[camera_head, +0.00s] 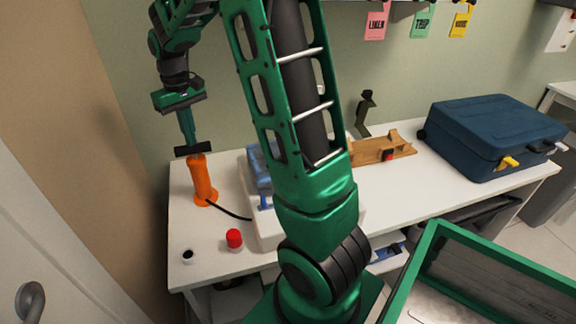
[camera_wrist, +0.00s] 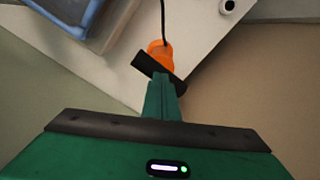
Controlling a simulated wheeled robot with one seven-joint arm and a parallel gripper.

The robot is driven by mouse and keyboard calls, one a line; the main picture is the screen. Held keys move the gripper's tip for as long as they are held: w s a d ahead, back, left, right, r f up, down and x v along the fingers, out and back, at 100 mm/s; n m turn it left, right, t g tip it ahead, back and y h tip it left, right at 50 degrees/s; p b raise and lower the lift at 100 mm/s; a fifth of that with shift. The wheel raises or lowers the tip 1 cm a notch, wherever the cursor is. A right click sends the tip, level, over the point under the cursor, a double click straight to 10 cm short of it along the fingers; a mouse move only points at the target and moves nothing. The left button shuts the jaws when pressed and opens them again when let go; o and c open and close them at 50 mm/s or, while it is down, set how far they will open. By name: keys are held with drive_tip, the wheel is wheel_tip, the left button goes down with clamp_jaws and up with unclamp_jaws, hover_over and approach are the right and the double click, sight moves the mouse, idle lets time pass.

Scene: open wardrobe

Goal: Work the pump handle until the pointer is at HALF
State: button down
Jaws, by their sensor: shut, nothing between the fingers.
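An orange pump (camera_head: 203,180) stands upright on the left end of the white table, with a black crossbar handle (camera_head: 195,148) on top. In the wrist view the orange pump (camera_wrist: 158,50) and its dark handle (camera_wrist: 152,68) lie just past the fingers. My gripper (camera_head: 190,140) points down over the handle with its fingers shut, empty. The fingertips (camera_wrist: 168,85) seem to be at or very near the handle; I cannot tell whether they touch. A black hose runs from the pump toward a pale case, mostly hidden behind my arm. No pointer or HALF mark is visible.
A red cap (camera_head: 234,239) and a small dark-topped white cup (camera_head: 188,256) sit near the table's front left. A wooden rack (camera_head: 385,149) and a blue suitcase (camera_head: 492,134) are farther right. A green-rimmed crate (camera_head: 500,250) is at lower right. The wall is close behind the pump.

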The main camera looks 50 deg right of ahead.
drive_tip(key=shift+f, duration=0.3)
wheel_tip(320, 180, up, 8)
drive_tip(key=shift+f, duration=0.15)
idle(0.3)
idle(1.1)
drive_tip(key=shift+r, duration=3)
drive_tip(key=s+d+f+m, duration=0.1)
drive_tip(key=s+f, duration=0.4)
drive_tip(key=s, duration=1.2)
drive_tip(key=s+d+f+m, duration=0.1)
drive_tip(key=s+f+m, duration=0.3)
drive_tip(key=s, duration=1.2)
wheel_tip(320, 180, down, 2)
drive_tip(key=shift+s+d+f+m, duration=0.1)
drive_tip(key=shift+s+d+m, duration=0.05)
drive_tip(key=shift+s+m, duration=0.2)
